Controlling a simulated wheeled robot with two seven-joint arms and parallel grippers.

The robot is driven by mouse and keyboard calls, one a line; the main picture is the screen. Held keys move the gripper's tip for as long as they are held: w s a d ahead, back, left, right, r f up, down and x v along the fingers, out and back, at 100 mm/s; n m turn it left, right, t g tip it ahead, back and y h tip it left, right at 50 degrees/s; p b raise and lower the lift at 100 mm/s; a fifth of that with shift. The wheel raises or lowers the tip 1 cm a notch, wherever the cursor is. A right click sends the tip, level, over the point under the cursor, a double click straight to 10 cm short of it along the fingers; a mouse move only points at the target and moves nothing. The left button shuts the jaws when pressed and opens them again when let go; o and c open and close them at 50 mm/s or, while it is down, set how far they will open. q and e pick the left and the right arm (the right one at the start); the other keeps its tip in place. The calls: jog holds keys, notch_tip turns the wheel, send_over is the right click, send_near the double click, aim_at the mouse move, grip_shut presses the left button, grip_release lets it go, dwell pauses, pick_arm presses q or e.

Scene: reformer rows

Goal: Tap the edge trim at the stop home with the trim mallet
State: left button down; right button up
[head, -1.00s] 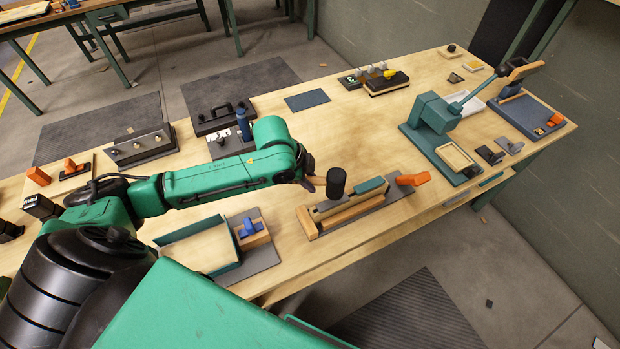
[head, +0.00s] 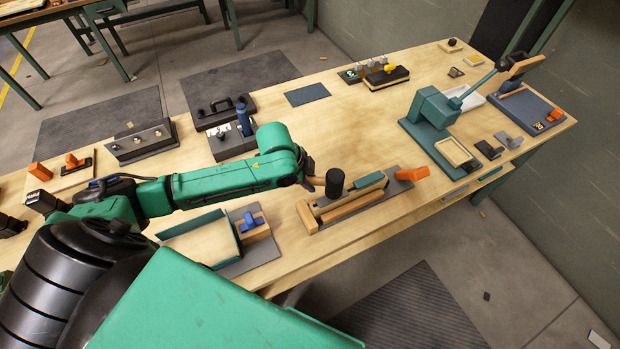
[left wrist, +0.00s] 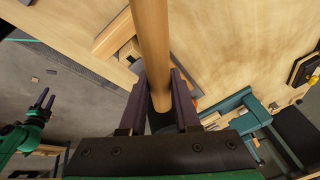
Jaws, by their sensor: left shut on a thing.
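My left gripper (left wrist: 160,95) is shut on the wooden handle (left wrist: 151,40) of the trim mallet. In the head view the mallet's black cylindrical head (head: 334,182) shows just above or against the left half of the edge-trim fixture; I cannot tell whether it touches. The fixture has a grey base (head: 309,222), long wooden bars (head: 352,205), a green block (head: 371,181) and an orange piece (head: 412,174) at its right end. The mallet hides part of the bars. My right gripper (left wrist: 45,98) shows small at the left of the left wrist view, fingers apart and empty, away from the bench.
A green-walled tray (head: 205,240) and a blue-knobbed wooden block (head: 251,224) stand left of the fixture. A green lever press (head: 436,106) stands to the right. A blue bottle-like item (head: 243,121) stands behind my left arm. The bench middle is mostly clear.

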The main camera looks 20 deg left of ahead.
pick_arm(q)
jog(key=shift+r, duration=1.2)
jog(key=shift+r, duration=2)
